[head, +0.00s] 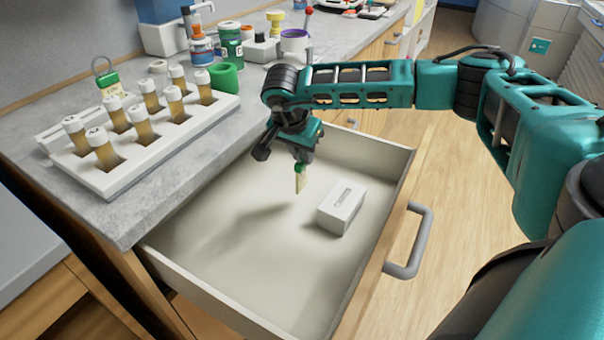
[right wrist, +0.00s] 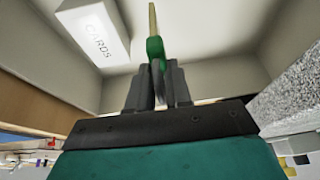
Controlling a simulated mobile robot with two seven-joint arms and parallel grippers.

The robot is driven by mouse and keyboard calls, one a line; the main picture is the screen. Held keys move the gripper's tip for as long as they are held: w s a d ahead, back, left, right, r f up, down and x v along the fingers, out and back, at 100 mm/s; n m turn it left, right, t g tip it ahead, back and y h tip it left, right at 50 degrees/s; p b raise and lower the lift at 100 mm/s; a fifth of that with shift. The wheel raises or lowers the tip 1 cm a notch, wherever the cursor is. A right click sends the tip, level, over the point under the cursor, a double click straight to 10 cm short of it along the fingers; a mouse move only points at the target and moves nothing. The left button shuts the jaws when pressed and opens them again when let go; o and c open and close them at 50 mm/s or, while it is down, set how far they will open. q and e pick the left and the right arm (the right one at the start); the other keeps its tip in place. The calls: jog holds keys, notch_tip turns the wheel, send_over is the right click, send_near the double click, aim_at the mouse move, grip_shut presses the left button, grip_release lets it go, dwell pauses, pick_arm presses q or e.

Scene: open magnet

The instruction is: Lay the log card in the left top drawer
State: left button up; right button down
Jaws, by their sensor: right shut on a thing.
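My right gripper (head: 302,157) points down over the open drawer (head: 232,262). It is shut on a thin card with a green end and a cream end, seen nearly edge-on; I take it for the log card (head: 300,179). The card hangs upright below the fingers, above the drawer floor, and looks clear of it. In the right wrist view the card (right wrist: 154,46) shows between the fingertips (right wrist: 158,80). A white box (head: 342,207) stands in the drawer to the right of the card; the wrist view shows "CARDS" on this box (right wrist: 94,32). My left gripper is not in view.
A white rack (head: 125,180) with several amber vials stands on the grey counter (head: 60,140) left of the drawer. The drawer's left and front floor is clear. Its grey handle (head: 418,245) sticks out right.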

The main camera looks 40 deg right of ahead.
send_over(302, 189)
jog(key=shift+w+d+f+b, duration=0.1)
jog(key=shift+f+b, duration=0.1)
jog(key=shift+f, duration=1.25)
jog(key=shift+w+d+f+b, duration=0.1)
jog(key=shift+f+b, duration=0.1)
jog(key=shift+f, duration=1.25)
jog(key=shift+f, duration=0.1)
jog(key=c, duration=1.1)
grip_release()
jog(key=shift+o, duration=0.2)
jog(key=p+v, duration=0.1)
jog(key=v, duration=1.1)
jog(key=shift+p, duration=0.35)
